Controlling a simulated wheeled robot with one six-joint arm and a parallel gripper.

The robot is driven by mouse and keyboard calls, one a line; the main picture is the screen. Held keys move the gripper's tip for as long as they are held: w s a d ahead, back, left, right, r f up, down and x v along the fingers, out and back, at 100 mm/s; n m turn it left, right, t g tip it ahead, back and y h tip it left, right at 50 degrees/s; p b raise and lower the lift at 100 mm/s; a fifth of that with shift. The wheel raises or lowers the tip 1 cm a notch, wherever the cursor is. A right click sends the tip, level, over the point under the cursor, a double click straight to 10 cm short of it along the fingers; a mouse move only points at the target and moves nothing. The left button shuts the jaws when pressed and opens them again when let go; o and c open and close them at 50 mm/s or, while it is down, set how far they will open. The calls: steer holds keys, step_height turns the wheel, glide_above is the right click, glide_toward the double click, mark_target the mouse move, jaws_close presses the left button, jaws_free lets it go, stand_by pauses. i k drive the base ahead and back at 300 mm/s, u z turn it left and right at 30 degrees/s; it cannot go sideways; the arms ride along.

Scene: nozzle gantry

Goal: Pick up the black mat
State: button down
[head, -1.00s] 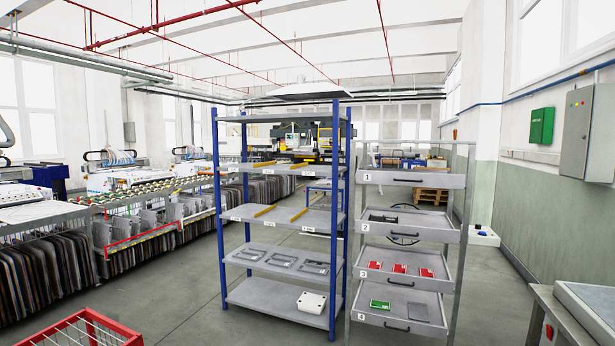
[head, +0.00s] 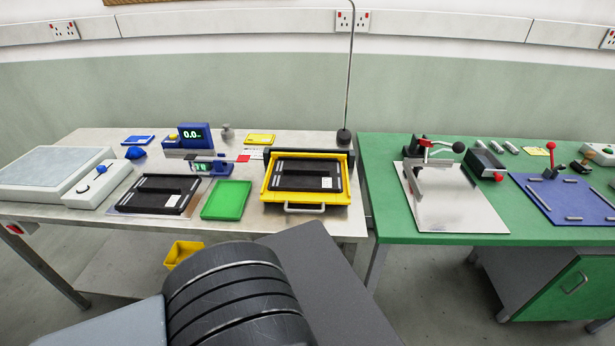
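I cannot make out a thing that is clearly a black mat. Two flat black rectangular pieces with raised bars and white labels show on the grey bench. The other black piece (head: 306,175) lies inside a yellow frame (head: 268,190) with a grey handle. My dark, rounded arm link covers the bottom middle. A flat dark grey panel beside it may be part of me; I cannot tell. My gripper is not in view.
A green bench (head: 385,190) at right bears a metal plate (head: 455,205), a blue plate (head: 570,200) and a clamp. A wall stands behind both.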

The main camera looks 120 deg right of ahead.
mark_target(294, 174)
steer(key=z, duration=4.15)
steer(key=k, duration=0.5)
steer(key=z, duration=0.35)
steer(key=i, duration=1.15)
steer(key=u, duration=0.55)
